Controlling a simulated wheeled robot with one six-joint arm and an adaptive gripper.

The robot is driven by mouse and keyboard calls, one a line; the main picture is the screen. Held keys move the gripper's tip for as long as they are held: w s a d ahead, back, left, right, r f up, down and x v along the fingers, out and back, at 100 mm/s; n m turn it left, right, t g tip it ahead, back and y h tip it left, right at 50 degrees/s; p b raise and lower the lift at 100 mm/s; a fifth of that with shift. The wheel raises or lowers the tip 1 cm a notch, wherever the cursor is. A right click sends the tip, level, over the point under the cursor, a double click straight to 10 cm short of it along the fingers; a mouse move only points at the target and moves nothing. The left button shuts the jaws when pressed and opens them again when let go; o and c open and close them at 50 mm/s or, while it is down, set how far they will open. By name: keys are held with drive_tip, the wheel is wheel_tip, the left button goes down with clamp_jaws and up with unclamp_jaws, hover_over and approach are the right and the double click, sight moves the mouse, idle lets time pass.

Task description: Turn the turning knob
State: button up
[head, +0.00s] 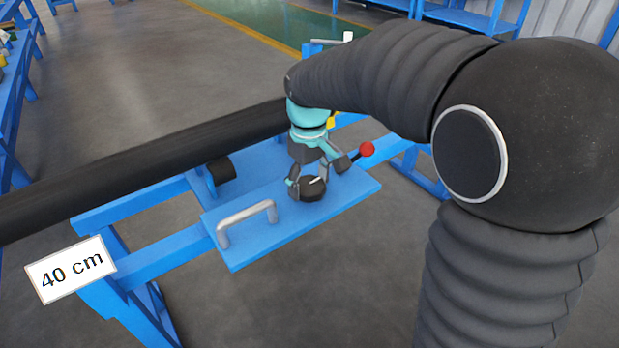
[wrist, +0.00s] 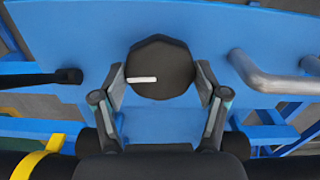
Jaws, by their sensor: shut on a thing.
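The turning knob (head: 313,189) is a black round knob with a white pointer line, mounted on the blue panel (head: 245,252). In the wrist view the knob (wrist: 161,66) is at the upper middle, its white line (wrist: 142,80) lying nearly level and pointing left. My gripper (head: 308,184) is over the panel with its fingers on either side of the knob. In the wrist view my gripper (wrist: 160,80) has one finger against each side of the knob's lower part, shut on it. The knob's top face shows fully in the wrist view.
A grey bar handle (head: 247,218) stands on the panel left of the knob. A lever with a red ball (head: 366,149) is to the right. A thick black pipe (head: 130,165) runs behind. A "40 cm" sign (head: 70,270) hangs at the left.

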sight(309, 184)
drive_tip(key=shift+w+m, duration=0.1)
drive_tip(key=shift+m, duration=0.4)
drive_tip(key=o, duration=1.2)
drive_tip(key=shift+c, duration=0.2)
wheel_tip(309, 184, up, 12)
